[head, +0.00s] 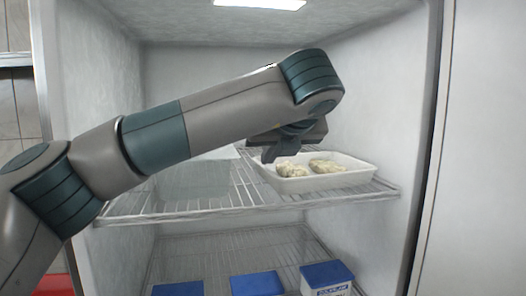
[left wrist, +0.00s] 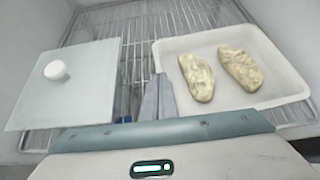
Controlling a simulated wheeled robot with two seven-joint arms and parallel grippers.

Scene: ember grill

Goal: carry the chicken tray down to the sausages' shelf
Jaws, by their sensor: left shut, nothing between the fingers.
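The chicken tray (head: 350,176) is a white shallow tray on the upper wire shelf, toward its right side. Two pale pieces of chicken (head: 326,166) lie in it. In the left wrist view the tray (left wrist: 284,72) is at the right. My left gripper (head: 268,158) is inside the cabinet, at the tray's left edge. It is shut and empty; in the left wrist view its fingers (left wrist: 157,100) appear just left of the tray's near left corner. I cannot tell whether they touch it. No sausages are recognizable. My right gripper is not in view.
A glass-like panel with a white knob (left wrist: 57,70) lies left of the tray on the upper wire shelf (head: 180,209). The lower shelf (head: 235,249) has bare room behind blue-lidded boxes (head: 257,284) at its front. Cabinet walls stand on both sides.

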